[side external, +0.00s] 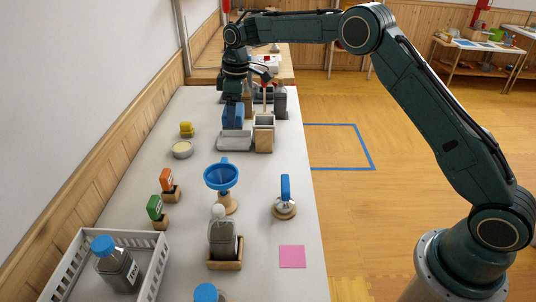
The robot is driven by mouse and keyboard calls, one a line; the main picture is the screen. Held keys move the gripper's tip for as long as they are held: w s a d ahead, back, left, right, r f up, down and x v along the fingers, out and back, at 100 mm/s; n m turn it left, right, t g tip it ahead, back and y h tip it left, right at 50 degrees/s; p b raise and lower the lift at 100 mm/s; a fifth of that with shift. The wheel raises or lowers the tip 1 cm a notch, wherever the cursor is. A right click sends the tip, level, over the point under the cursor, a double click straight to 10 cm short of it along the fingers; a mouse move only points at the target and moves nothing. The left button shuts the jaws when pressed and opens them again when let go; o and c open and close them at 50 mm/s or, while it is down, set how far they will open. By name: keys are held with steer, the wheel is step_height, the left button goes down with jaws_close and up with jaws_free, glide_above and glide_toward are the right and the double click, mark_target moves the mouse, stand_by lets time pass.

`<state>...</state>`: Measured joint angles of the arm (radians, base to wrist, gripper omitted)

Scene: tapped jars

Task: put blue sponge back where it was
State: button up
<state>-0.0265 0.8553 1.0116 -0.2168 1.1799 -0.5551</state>
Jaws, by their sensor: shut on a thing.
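The blue sponge (232,117) is upright near the far end of the white table. My gripper (233,101) points down from above and is shut on its top. A low light-grey tray (235,147) lies just in front of and below the sponge. I cannot tell whether the sponge's lower edge touches the tray or hangs above it.
A light box on a wooden block (264,140) stands close right of the tray, with dark jars (280,101) behind it. A yellow object (187,129) and a round dish (182,149) are left. A blue funnel (221,175) stands nearer.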

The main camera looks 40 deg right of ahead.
step_height(320, 180, down, 17)
steer(key=shift+f, duration=0.2)
stand_by(0.7)
steer(key=shift+f, duration=0.15)
steer(key=o, duration=1)
steer(key=shift+c, duration=0.2)
step_height(320, 180, up, 12)
steer(key=s+d, duration=0.1)
steer(key=shift+r, duration=0.2)
stand_by(0.4)
